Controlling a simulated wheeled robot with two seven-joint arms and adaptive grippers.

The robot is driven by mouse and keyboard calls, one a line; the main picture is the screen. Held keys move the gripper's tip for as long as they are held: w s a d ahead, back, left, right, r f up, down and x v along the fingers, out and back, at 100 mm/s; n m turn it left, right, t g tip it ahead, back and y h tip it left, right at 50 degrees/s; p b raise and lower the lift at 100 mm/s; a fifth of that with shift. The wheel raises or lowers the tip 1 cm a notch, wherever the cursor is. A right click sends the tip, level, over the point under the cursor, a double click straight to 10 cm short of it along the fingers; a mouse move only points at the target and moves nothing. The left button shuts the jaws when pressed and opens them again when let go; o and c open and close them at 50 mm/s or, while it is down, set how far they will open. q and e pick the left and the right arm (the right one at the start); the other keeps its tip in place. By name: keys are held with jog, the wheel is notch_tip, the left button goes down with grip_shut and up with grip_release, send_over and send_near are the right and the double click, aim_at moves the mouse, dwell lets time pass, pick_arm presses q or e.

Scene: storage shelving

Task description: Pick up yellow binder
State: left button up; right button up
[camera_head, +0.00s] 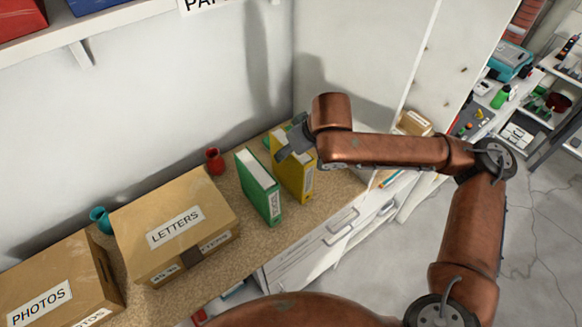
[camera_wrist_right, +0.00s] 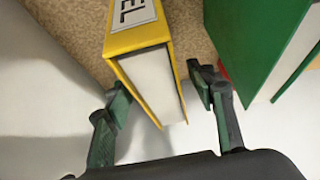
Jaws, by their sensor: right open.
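The yellow binder (camera_head: 293,172) stands upright on the cork-coloured shelf top (camera_head: 330,199), right of the green binder (camera_head: 258,184). My right arm reaches in from the right, and its gripper (camera_head: 290,141) is above the yellow binder and hides part of its top. In the right wrist view the yellow binder (camera_wrist_right: 151,78) lies between the two open fingers (camera_wrist_right: 160,108), with a gap at each side. A white label shows on its spine. The green binder (camera_wrist_right: 262,45) is beside the right finger in that view. My left gripper is not in view.
A box marked LETTERS (camera_head: 178,226) and a box marked PHOTOS (camera_head: 55,283) stand to the left. A red vase (camera_head: 214,161) and a teal vase (camera_head: 101,219) are near the back wall. A white side wall stands behind my right gripper.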

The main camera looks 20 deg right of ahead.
jog(key=shift+f+p, duration=0.2)
jog(key=shift+p, duration=0.35)
dwell(0.8)
jog(key=shift+c, duration=0.2)
grip_shut()
dwell(0.5)
